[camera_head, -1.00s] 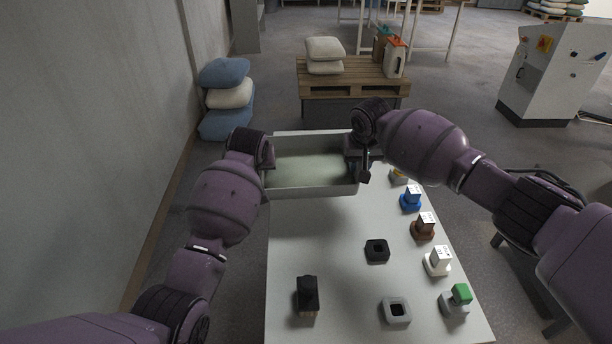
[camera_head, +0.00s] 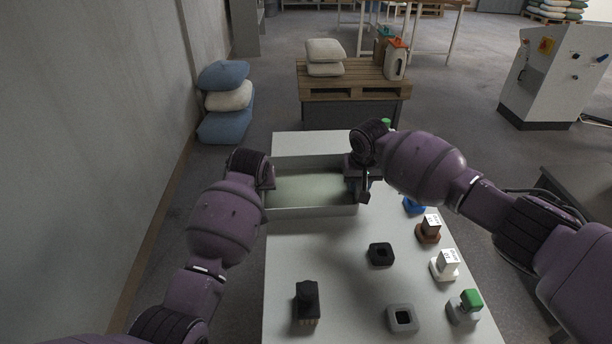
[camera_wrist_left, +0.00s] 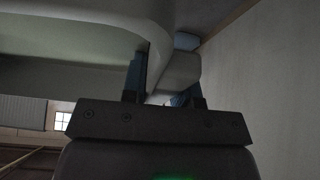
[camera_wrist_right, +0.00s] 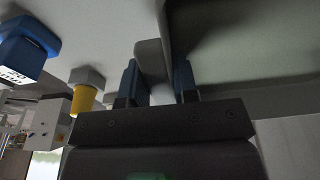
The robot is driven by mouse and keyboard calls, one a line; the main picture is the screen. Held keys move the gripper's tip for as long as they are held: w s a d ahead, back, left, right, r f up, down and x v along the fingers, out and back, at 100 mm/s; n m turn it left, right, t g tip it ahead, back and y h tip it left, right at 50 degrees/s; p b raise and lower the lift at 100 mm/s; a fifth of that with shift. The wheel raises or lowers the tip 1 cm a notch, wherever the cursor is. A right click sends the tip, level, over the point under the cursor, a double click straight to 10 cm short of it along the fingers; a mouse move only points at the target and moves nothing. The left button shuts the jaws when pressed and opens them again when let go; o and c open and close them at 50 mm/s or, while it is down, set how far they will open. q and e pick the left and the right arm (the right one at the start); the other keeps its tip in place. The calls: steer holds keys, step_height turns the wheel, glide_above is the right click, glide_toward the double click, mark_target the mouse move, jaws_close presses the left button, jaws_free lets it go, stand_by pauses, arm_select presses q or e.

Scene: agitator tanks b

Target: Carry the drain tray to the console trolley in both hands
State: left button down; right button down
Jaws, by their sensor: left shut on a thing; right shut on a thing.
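The drain tray (camera_head: 312,211) is a shallow grey rectangular tray with a greenish inside, over the far part of a pale tabletop (camera_head: 340,260). Whether it touches that top is unclear. My left gripper (camera_head: 267,184) is shut on its left side and my right gripper (camera_head: 358,183) on its right side. In the left wrist view, the fingers (camera_wrist_left: 165,85) close on the tray's edge (camera_wrist_left: 165,40). In the right wrist view, the fingers (camera_wrist_right: 156,82) do likewise on the tray (camera_wrist_right: 245,90). I cannot tell for certain which piece is the console trolley.
On the pale top are a black block (camera_head: 307,301), a black square socket (camera_head: 381,254), a grey socket (camera_head: 402,318) and a row of coloured button pieces including a green one (camera_head: 466,305). Beyond are a pallet (camera_head: 353,84), a grey control cabinet (camera_head: 558,80) and stacked sacks (camera_head: 226,101).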

arm_select(q)
steer(key=shift+a, duration=0.1)
arm_select(e)
steer(key=shift+w+d+r, duration=0.1)
steer(key=shift+d+r, duration=0.05)
arm_select(q)
steer(key=c, duration=0.9)
jaws_free()
arm_select(e)
steer(key=c, duration=0.9)
jaws_free()
arm_select(q)
steer(key=shift+s+r, duration=0.1)
steer(key=shift+r, duration=0.05)
steer(key=v, duration=1.1)
steer(key=shift+s+r, duration=0.25)
steer(key=shift+r, duration=0.05)
arm_select(e)
steer(key=v, duration=1.2)
arm_select(q)
step_height(320, 180, up, 7)
steer(key=p, duration=0.7)
arm_select(e)
steer(key=shift+t, duration=0.5)
steer(key=r, duration=1.3)
steer(key=shift+s+r, duration=0.35)
steer(key=shift+r, duration=0.05)
